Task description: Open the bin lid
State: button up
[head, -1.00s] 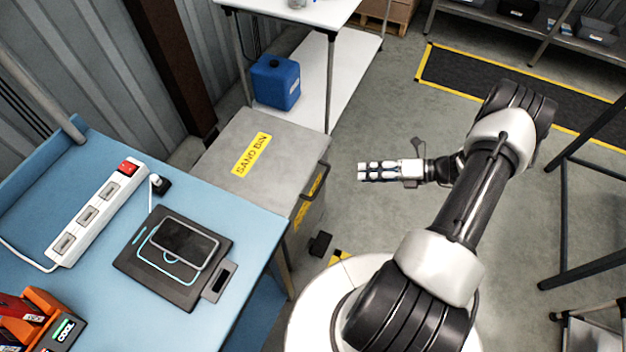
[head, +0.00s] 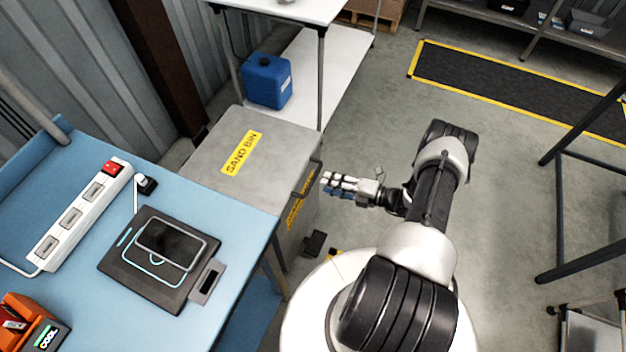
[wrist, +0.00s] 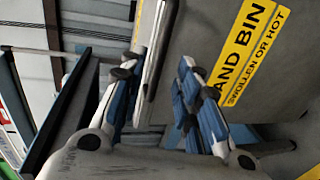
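The grey sand bin stands closed beside the blue bench, its flat lid (head: 278,152) down with a yellow "SAND BIN" label (head: 241,152) on top. A dark bar handle (head: 307,180) runs along its right side, above another yellow label (head: 297,212). My gripper (head: 325,181) is just right of the handle, fingers toward the bin. In the wrist view my gripper (wrist: 155,72) is open, its blue-padded fingers apart. A long grey bar or edge (wrist: 153,55) shows between them; I cannot tell whether they touch it. The front label (wrist: 245,50) shows to the right.
The blue bench (head: 215,197) on the left holds a power strip (head: 85,212) and a phone on a dark pad (head: 150,280). A blue jerrycan (head: 268,82) stands on a white shelf behind the bin. The floor right of my arm is clear near it.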

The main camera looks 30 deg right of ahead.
aim_at(313, 178)
jog(key=b+x, duration=0.1)
jog(key=x, duration=0.6)
jog(key=shift+c, duration=0.5)
grip_shut()
